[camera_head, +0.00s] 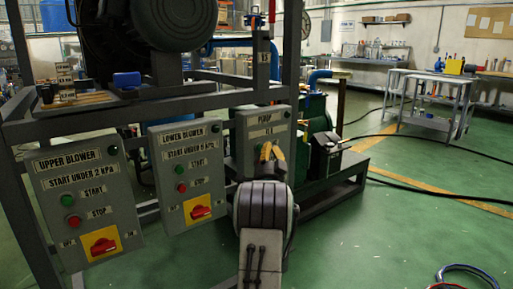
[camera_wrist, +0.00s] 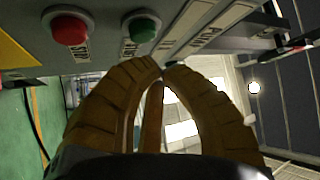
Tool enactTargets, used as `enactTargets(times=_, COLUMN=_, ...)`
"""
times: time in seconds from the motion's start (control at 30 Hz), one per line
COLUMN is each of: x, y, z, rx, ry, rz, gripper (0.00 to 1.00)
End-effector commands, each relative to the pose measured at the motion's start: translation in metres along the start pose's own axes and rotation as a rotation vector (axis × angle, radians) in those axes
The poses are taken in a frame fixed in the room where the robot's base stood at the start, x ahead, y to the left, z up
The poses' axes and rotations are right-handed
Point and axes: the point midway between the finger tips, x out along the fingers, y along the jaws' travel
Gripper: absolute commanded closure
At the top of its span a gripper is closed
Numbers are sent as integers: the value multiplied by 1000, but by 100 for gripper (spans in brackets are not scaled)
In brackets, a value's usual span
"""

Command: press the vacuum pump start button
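The pump control box (camera_head: 282,118) is the rightmost of the grey boxes on the frame, and my arm hides its lower part. In the wrist view its panel shows at the top, with the green start button (camera_wrist: 143,26) and the red stop button (camera_wrist: 70,27). My gripper (camera_head: 271,148) has tan fingers and is in front of this box. In the wrist view the fingertips of the gripper (camera_wrist: 161,70) meet with nothing between them. They are just below and slightly right of the green button in the picture; I cannot tell the gap in depth.
The lower blower box (camera_head: 187,143) and upper blower box (camera_head: 83,175) hang to the left, each with its own buttons and a red switch on yellow. A metal frame and machinery stand behind. Black cables (camera_head: 430,186) and a grey cart (camera_head: 433,88) are at right; the green floor there is mostly open.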

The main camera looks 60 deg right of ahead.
Motion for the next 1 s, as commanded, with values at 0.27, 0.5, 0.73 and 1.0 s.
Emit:
enactTargets(times=0.27, x=1, y=1, z=1, rx=1, ry=-1, rz=1, gripper=100)
enactTargets(times=0.5, x=1, y=1, z=1, rx=1, ry=-1, rz=1, gripper=100)
enactTargets(times=0.73, x=1, y=1, z=1, rx=1, ry=-1, rz=1, gripper=100)
enactTargets(times=1.0, x=1, y=1, z=1, rx=1, ry=-1, rz=1, gripper=100)
